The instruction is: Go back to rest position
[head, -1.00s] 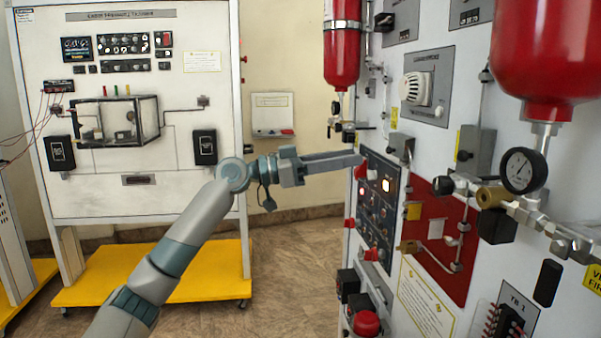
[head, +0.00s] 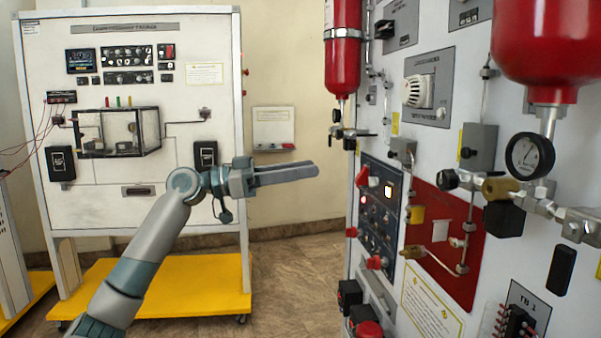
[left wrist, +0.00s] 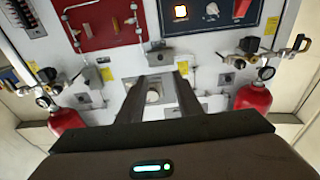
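My left gripper (head: 316,169) reaches in from the left in the head view, roughly level, pointing right toward the trainer panel. Its fingertips are apart from the panel, with a clear gap before the red switch (head: 362,176). In the left wrist view the two fingers (left wrist: 160,92) stand apart with nothing between them; a round white detector shows beyond. The dark control panel (head: 378,215) has a lit button (head: 388,191), which also shows lit in the left wrist view (left wrist: 180,12). My right gripper is not in view.
The trainer wall carries red cylinders (head: 343,60), a gauge (head: 529,155), brass valves and a red plate (head: 440,245), all on the right. A white training board (head: 120,185) on a yellow wheeled base (head: 180,285) stands behind my left arm. Bare floor (head: 300,280) lies between them.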

